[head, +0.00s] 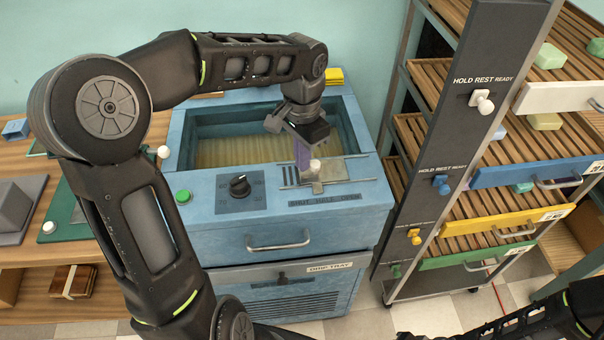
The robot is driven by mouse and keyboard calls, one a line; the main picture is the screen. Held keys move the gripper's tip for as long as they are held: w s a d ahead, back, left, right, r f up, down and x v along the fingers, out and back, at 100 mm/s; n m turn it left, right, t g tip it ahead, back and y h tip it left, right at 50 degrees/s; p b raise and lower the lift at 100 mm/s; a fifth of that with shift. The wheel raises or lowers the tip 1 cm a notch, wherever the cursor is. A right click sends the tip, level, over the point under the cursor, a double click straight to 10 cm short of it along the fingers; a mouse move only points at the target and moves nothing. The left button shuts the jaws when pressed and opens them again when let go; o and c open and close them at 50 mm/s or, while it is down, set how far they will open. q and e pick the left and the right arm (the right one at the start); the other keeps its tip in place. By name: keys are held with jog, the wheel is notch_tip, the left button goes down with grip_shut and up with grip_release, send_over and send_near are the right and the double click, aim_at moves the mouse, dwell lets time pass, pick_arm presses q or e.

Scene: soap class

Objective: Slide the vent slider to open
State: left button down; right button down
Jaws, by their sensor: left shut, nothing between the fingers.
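The vent slider (315,167) is a pale knob on a grey metal plate, set in a slotted track on the blue cabinet's front top edge. The label below it (323,200) reads SHUT, HALF, OPEN from left to right. The knob stands around the left to middle part of the track; its exact mark I cannot tell. My left gripper (302,155) is shut and empty, pointing down with its purplish fingers just left of and behind the knob. Whether they touch it I cannot tell. Of my right arm only dark links show at the bottom right; its gripper is not visible.
A black dial (239,186) and a green button (183,196) sit left of the slider. An open basin (180,140) with a pale yellowish inside lies behind. A grey post with HOLD REST READY knobs (482,101) and a slatted rack stand at right.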

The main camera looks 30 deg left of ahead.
aim_at(328, 171)
pick_arm(q)
jog(key=shift+w+d, duration=0.9)
jog(key=shift+d, duration=0.25)
jog(key=shift+w+d, duration=0.9)
jog(key=shift+d, duration=0.25)
notch_tip(328, 171, up, 9)
jog(key=a+p, duration=0.1)
jog(key=p, duration=0.6)
jog(key=shift+s, duration=0.45)
